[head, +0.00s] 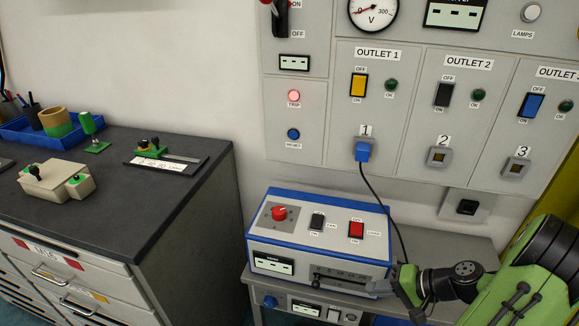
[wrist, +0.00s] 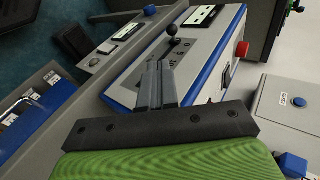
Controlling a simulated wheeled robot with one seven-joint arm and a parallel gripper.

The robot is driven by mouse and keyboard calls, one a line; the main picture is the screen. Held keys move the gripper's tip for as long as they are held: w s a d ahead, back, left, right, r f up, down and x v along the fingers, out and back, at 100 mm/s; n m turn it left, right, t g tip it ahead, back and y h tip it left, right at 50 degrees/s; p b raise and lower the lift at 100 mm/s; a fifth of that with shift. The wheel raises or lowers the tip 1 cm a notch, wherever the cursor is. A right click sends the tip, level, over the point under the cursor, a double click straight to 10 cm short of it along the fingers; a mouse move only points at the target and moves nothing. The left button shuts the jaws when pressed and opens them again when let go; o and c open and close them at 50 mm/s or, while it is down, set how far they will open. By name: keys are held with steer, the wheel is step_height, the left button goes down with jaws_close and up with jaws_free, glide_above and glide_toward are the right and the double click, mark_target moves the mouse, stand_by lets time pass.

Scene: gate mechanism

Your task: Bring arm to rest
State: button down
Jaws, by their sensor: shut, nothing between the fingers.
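My gripper (head: 408,290) is at the lower right in the head view, at the right end of the blue and white box (head: 318,237). In the wrist view my gripper's two dark fingers (wrist: 158,85) lie together with nothing between them. They point toward a black ball-knob lever (wrist: 173,32) on the box's slotted front panel. A small gap seems to show between the fingertips and the knob; I cannot tell whether they touch. My green and black arm (head: 520,275) comes in from the right edge of the head view.
A wall panel (head: 408,110) with outlets and switches stands behind the box. A blue plug (head: 363,151) sits in outlet 1, its cable hanging behind the box near my gripper. A dark-topped cabinet (head: 180,200) with small parts stands at left. A lower shelf panel (head: 300,306) lies under the box.

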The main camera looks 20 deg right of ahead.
steer(key=a+r+n+g+h, duration=0.5)
steer(key=a+r+n, duration=0.2)
steer(key=a+r, duration=0.65)
steer(key=s+a+r+n+t+h, duration=0.1)
steer(key=s+a+r, duration=0.1)
steer(key=s, duration=0.3)
steer(key=s+a+r+n+t+h+p, duration=0.1)
steer(key=s+a+r+t, duration=0.1)
steer(key=s+r, duration=0.3)
steer(key=shift+s+a, duration=0.3)
steer(key=shift+a, duration=0.55)
